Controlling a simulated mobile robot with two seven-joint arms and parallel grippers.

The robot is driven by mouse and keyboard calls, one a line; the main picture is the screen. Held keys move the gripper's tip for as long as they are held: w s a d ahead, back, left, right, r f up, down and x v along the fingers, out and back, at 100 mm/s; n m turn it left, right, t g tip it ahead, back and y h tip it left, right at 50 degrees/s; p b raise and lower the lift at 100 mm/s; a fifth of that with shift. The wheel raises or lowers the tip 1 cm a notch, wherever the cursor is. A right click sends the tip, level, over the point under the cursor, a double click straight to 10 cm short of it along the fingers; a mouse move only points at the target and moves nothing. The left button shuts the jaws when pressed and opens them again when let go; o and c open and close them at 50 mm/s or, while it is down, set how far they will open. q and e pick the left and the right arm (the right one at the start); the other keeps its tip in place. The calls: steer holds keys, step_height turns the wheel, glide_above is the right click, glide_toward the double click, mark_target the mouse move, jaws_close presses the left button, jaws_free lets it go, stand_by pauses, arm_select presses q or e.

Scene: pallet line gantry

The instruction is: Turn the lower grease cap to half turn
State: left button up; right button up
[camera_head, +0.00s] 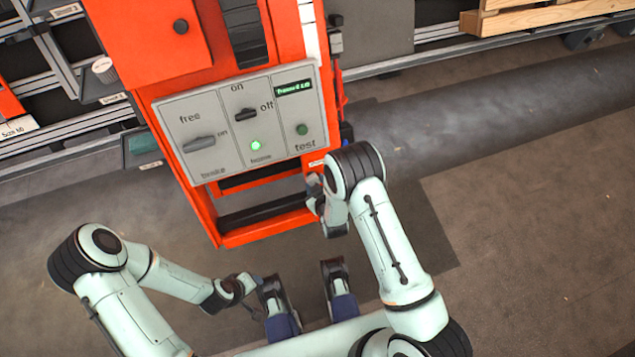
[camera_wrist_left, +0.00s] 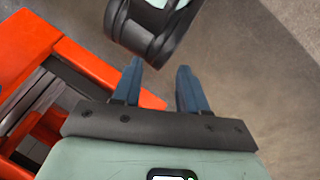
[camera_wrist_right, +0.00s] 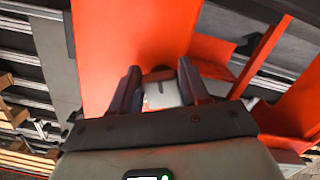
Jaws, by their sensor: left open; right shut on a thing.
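A pale grey grease cap (camera_wrist_right: 162,94) with a dark line, roughly upright in the picture, shows in the right wrist view against an orange face of the gantry (camera_wrist_right: 132,45). My right gripper (camera_wrist_right: 160,82) is shut on it, with one finger on each side. In the head view my right gripper (camera_head: 313,190) is at the right side of the orange gantry (camera_head: 215,220), and the cap cannot be made out there. I cannot tell from the frames whether this is the lower cap. My left gripper (camera_wrist_left: 158,85) is open and empty, away from the gantry.
The gantry's grey control panel (camera_head: 230,165) carries a brake lever (camera_head: 199,143), an on/off switch (camera_head: 245,114), a lit green lamp (camera_head: 256,145) and a test button (camera_head: 302,129). Rails run behind, with a wooden pallet (camera_head: 540,15) at top right. Floor at the right is clear.

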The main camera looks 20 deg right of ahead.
arm_select(q)
steer(key=shift+w+a+f+b, duration=0.3)
steer(key=shift+w+f, duration=0.1)
steer(key=shift+w, duration=0.15)
arm_select(e)
steer(key=m, duration=0.4)
steer(key=shift+a+y, duration=0.3)
steer(key=shift+m, duration=0.4)
steer(key=o, duration=1)
steer(key=shift+c, duration=0.2)
steer(key=shift+s, duration=0.1)
arm_select(q)
steer(key=shift+g+h, duration=0.3)
steer(key=shift+g, duration=0.2)
steer(key=s+r+p, duration=0.1)
steer(key=s+d+r+p, duration=0.1)
steer(key=s, duration=0.1)
steer(key=s+d+r, duration=0.1)
steer(key=shift+s+d+r+p, duration=0.1)
steer(key=shift+s+r+p, duration=0.1)
steer(key=shift+p, duration=0.2)
arm_select(e)
steer(key=v, duration=1.3)
steer(key=shift+r, duration=0.15)
steer(key=shift+s, duration=0.1)
